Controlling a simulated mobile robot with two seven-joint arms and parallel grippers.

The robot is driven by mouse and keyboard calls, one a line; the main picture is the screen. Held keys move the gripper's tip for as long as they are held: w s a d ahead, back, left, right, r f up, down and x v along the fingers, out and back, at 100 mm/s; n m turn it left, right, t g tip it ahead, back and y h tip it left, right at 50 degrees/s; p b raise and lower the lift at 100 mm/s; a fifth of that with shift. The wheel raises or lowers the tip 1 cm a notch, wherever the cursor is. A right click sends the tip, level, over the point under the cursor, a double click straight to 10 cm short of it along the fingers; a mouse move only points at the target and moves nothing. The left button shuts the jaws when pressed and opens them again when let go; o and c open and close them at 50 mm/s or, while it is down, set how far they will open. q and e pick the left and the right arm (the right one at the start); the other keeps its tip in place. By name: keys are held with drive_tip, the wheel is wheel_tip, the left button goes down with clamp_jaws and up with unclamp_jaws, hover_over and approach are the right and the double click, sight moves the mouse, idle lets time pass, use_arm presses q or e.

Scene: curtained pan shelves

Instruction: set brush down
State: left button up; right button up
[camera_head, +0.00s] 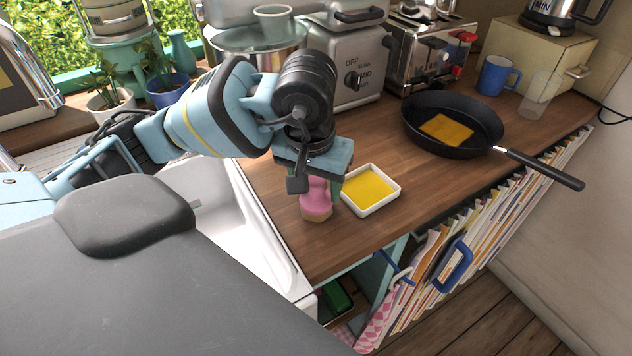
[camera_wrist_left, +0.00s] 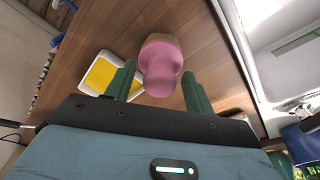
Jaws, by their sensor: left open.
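The brush has a pink handle and a tan base; in the head view the brush (camera_head: 317,200) is upright on the wooden counter, close to the counter's left edge. My left gripper (camera_head: 322,180) is above it, pointing down. In the left wrist view the brush (camera_wrist_left: 160,65) shows between the green fingertips of my left gripper (camera_wrist_left: 158,85), with a gap on each side. The left gripper is open. The brush's top is partly hidden by the gripper in the head view. My right gripper is not in view.
A white square dish (camera_head: 371,190) with yellow contents is just right of the brush. A black pan (camera_head: 452,118) holding an orange-yellow square is farther right. A white sink (camera_head: 245,225) borders the counter on the left. Bare counter (camera_head: 300,262) lies in front.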

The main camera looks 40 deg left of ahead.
use_arm(q)
drive_tip(key=r, duration=0.5)
drive_tip(key=s+r+p, duration=0.1)
drive_tip(key=r, duration=0.1)
drive_tip(key=shift+d+r, duration=0.15)
drive_tip(key=shift+r, duration=0.05)
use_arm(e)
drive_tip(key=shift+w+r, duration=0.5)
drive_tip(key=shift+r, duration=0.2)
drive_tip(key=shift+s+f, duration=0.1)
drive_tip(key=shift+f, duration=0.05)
use_arm(q)
clamp_jaws()
idle(0.5)
